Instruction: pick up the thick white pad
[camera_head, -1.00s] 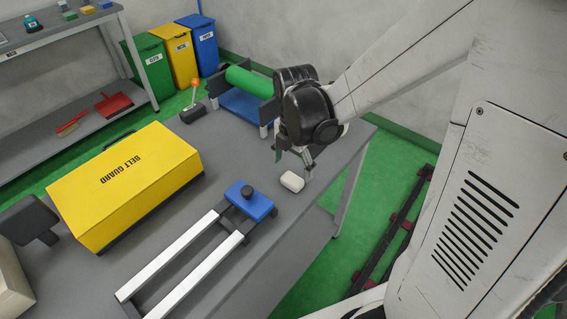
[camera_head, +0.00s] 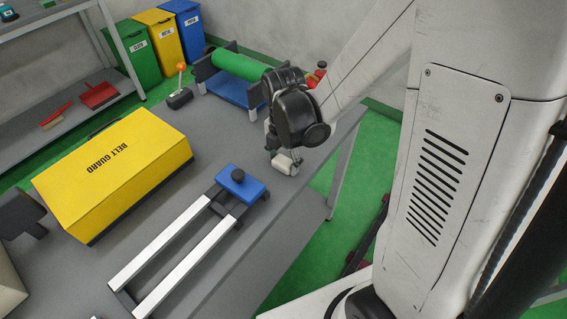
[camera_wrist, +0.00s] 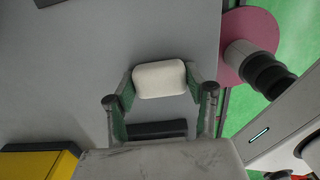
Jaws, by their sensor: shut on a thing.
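The thick white pad (camera_head: 287,165) is at the right part of the grey workbench, near its edge. It also shows in the wrist view (camera_wrist: 160,79) as a rounded white block between both fingers. My gripper (camera_wrist: 161,84) is shut on the pad, with a green-faced finger at each end of it. In the head view my gripper (camera_head: 284,155) points down over the pad, and my wrist hides part of it. I cannot tell whether the pad touches the bench or is slightly above it.
A blue block with a black knob (camera_head: 243,187) sits on two pale rails (camera_head: 163,250) left of the pad. A yellow belt guard box (camera_head: 115,170) lies farther left. A green roller (camera_head: 238,65) on a blue frame stands behind. The bench edge is close on the right.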

